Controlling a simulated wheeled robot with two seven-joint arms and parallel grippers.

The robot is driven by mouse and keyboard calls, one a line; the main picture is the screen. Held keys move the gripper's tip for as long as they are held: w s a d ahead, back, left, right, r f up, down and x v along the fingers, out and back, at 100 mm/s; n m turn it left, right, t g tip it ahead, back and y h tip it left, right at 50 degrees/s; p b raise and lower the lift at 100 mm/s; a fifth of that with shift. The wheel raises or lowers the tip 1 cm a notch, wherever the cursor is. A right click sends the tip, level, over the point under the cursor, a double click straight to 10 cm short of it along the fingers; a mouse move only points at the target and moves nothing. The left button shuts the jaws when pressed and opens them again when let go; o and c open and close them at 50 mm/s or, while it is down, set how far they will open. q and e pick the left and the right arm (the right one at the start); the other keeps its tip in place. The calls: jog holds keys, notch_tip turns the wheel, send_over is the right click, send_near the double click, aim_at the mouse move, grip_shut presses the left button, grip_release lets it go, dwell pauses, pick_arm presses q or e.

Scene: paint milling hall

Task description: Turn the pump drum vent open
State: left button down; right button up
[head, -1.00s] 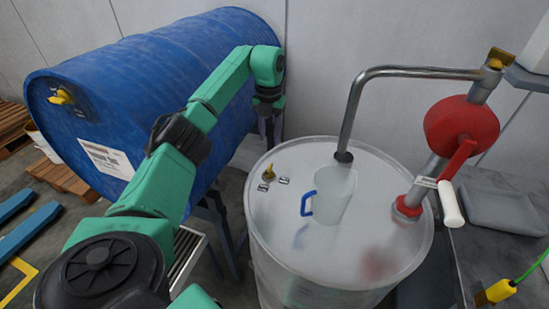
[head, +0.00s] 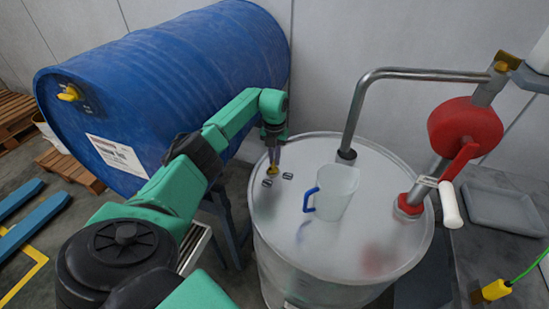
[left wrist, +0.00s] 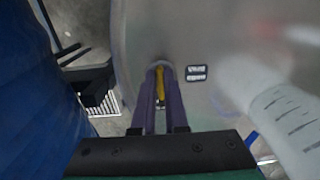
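The pump drum (head: 300,240) is pale and stands upright, with a curved steel pipe and a red-bodied hand pump (head: 466,128) on its lid. The yellow vent (head: 272,170) is at the lid's left back edge. My left gripper (head: 273,158) points down with its fingertips at the vent. In the left wrist view, the two fingers (left wrist: 160,90) straddle the yellow vent handle (left wrist: 160,80) closely; whether they press on it I cannot tell. The fingers partly hide the vent. My right gripper is not in view.
A clear jug with a blue handle (head: 334,192) stands on the lid, right of the vent. A big blue drum (head: 165,90) lies to the left. A grey tray (head: 497,207) is at right.

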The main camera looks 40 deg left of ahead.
pick_arm(q)
jog(key=shift+n, duration=0.4)
jog(key=n, duration=0.3)
jog(key=shift+s+a+r+n+p, duration=0.1)
jog(key=shift+a+r+n+p, duration=0.05)
jog(key=shift+a+n+p, duration=0.2)
jog(key=n, duration=0.1)
jog(key=n+p, duration=0.1)
jog(key=n, duration=0.2)
jog(key=shift+s+a+n, duration=0.15)
jog(key=shift+s+n, duration=0.1)
jog(key=n+p, duration=0.1)
jog(key=n, duration=0.2)
jog(key=n+p, duration=0.1)
jog(key=shift+s+r+n+p, duration=0.15)
jog(key=shift+s+n+p, duration=0.15)
jog(key=shift+p, duration=0.05)
jog(key=shift+s+n+p, duration=0.15)
jog(key=shift+n+p, duration=0.5)
jog(key=shift+n, duration=0.45)
jog(key=shift+s+n+p, duration=0.1)
jog(key=shift+n+p, duration=0.5)
jog(key=shift+n, duration=0.5)
jog(key=c, duration=1)
grip_release()
jog(key=shift+o, duration=0.3)
